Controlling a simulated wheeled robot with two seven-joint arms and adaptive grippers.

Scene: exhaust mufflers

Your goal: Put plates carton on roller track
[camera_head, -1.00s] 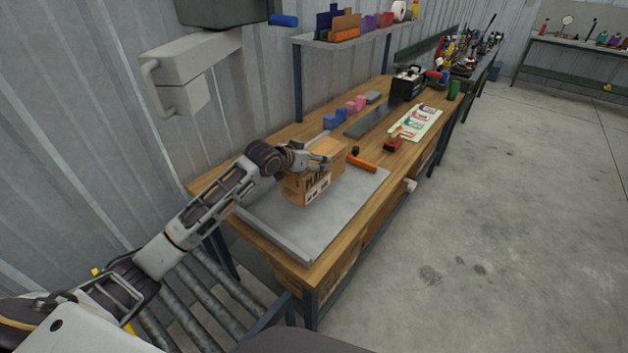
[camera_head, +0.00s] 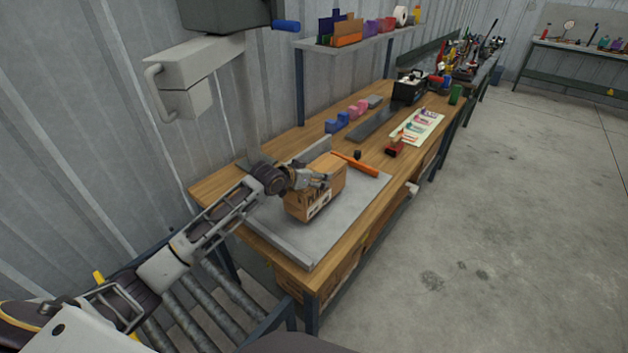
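The plates carton (camera_head: 306,203) is a brown cardboard box with dark print and a white label, over the grey board on the workbench. My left gripper (camera_head: 322,182) comes in from the left and lies against the upper part of the carton. Its fingers appear closed on the carton, though the far contact is hidden. Whether the carton's underside touches the board is hard to tell. The roller track (camera_head: 210,300), with grey metal rollers, is at lower left, below bench height and partly behind my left arm. My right gripper is not in view.
The grey board (camera_head: 355,205) lies on the wooden bench (camera_head: 222,186). An orange-handled tool (camera_head: 358,166) lies just behind the carton. Blue and pink blocks (camera_head: 350,115) stand farther back. A grey wall unit (camera_head: 190,85) hangs at left above the arm.

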